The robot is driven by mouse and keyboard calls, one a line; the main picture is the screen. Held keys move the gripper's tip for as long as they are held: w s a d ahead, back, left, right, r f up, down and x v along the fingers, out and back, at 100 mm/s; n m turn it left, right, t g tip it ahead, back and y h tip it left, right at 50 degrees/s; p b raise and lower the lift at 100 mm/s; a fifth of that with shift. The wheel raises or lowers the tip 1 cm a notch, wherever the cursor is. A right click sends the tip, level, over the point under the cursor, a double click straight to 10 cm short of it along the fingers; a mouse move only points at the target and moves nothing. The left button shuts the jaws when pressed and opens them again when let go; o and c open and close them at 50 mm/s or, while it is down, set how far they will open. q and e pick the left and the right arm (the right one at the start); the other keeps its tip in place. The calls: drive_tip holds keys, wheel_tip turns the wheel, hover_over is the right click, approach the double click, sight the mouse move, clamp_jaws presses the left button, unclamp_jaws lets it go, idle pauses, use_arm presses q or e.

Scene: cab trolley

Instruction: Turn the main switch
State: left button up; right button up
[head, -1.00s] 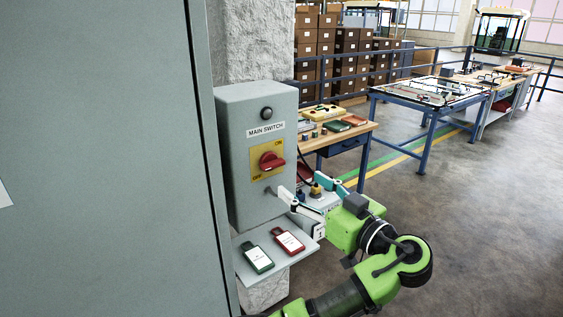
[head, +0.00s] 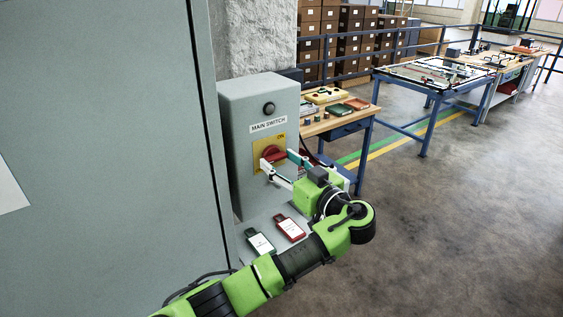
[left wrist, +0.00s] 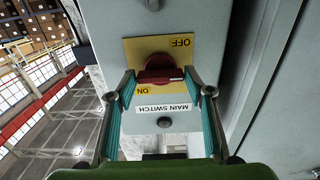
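The main switch is a red rotary knob (head: 273,154) on a yellow plate (head: 258,158), on the front of a grey box (head: 242,120) labelled MAIN SWITCH. ON shows at the plate's upper right in the head view. My left gripper (head: 277,159) is open in front of the knob, with its fingertips apart on either side. In the left wrist view, where the labels appear upside down, the knob (left wrist: 160,72) lies between the open fingertips (left wrist: 160,78), its bar roughly level. OFF and ON both show there. Whether the fingers touch the knob is unclear. My right gripper is not in view.
A shelf below the box holds a green padlock-like tag (head: 260,243) and a red one (head: 290,228), beneath my arm. A large grey cabinet (head: 110,150) fills the left. A workbench (head: 345,120) stands behind to the right. The floor at right is clear.

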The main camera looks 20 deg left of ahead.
use_arm(q)
drive_tip(key=c, duration=0.4)
drive_tip(key=shift+c, duration=0.2)
